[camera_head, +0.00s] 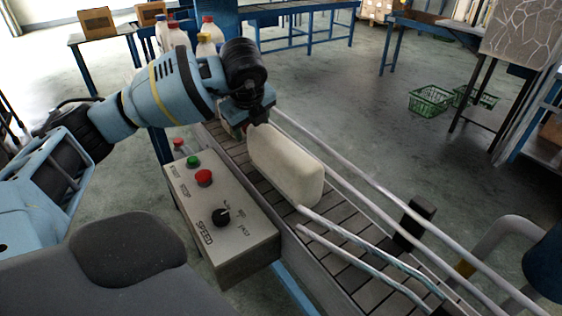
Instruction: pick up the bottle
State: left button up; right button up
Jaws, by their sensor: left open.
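A cream-white bottle (287,165) is on the slatted conveyor (340,268), between its metal guide rails. It appears to lie along the belt, with its broad end toward the lower right. My left gripper (257,116) is at the bottle's upper-left end, with its jaws open. Its fingers are dark and small here, and they and the wrist hide the bottle's neck end. I cannot tell whether they touch it. My right gripper is not in view.
A control box (238,243) with red and green buttons and a speed knob stands left of the conveyor. A black block (415,222) sits beside the right rail. Several other bottles (208,30) stand behind my left arm. Green baskets (431,100) are on the floor.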

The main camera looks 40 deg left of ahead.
pick_arm(q)
jog(key=shift+c, duration=0.5)
jog(key=c, duration=1)
